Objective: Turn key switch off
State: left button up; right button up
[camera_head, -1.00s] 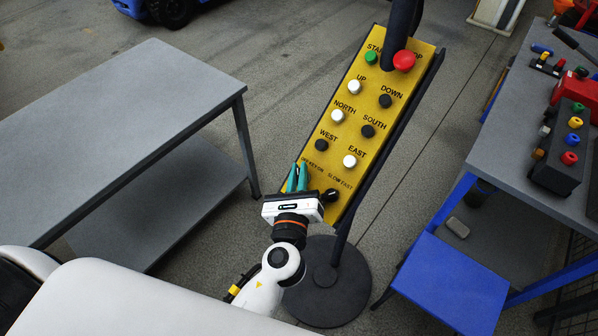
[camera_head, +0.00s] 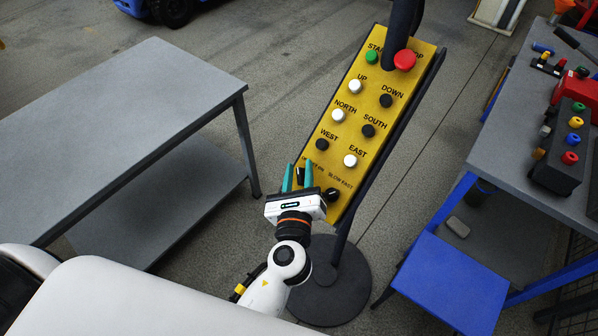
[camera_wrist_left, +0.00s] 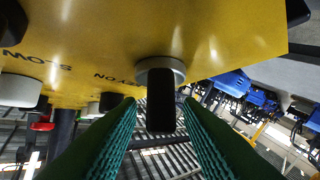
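The yellow control panel (camera_head: 372,105) stands tilted on a post, with labelled buttons. The key switch, a black knob on a grey round collar (camera_wrist_left: 160,72), is at the panel's lower left under the "OFF KEY ON" label; its knob (camera_head: 301,175) shows between the fingers in the head view. My left gripper (camera_head: 298,177) has teal fingers and is open. In the left wrist view its fingertips (camera_wrist_left: 158,108) lie on either side of the black knob, with small gaps. A second black knob (camera_head: 332,194) sits at the "SLOW FAST" label. My right gripper is not in view.
A grey table (camera_head: 120,110) stands at the left. A workbench (camera_head: 500,150) with a button box (camera_head: 560,150) is at the right, beside a blue step (camera_head: 450,280). The panel's round base (camera_head: 330,285) is on the floor below.

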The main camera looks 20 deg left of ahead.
pick_arm(q)
jog(key=b+v, duration=0.5)
jog(key=v, duration=0.7)
jog(key=shift+f, duration=0.1)
jog(key=s+d+f+n+g+h+b, duration=0.1)
jog(key=s+f+n+g+h, duration=0.2)
jog(key=f, duration=1.4)
jog(key=s+d+f+n+g+h+b, duration=0.1)
jog(key=d+f+n+g+h, duration=0.3)
jog(key=f, duration=1.4)
jog(key=s+a+f+n+g+y+b, duration=0.1)
jog(key=s+a+f+n+g, duration=0.3)
jog(key=s+a+f+n, duration=0.4)
jog(key=s+a+f+n+g+y+b, duration=0.1)
jog(key=s+a+f+n+g, duration=0.4)
jog(key=s+a+f+n, duration=0.4)
jog(key=s+f+n, duration=0.1)
jog(key=s+f, duration=0.4)
jog(key=f, duration=0.3)
jog(key=shift+a+f+n+y, duration=0.25)
jog(key=shift+f+n+y, duration=0.05)
jog(key=shift+n, duration=0.1)
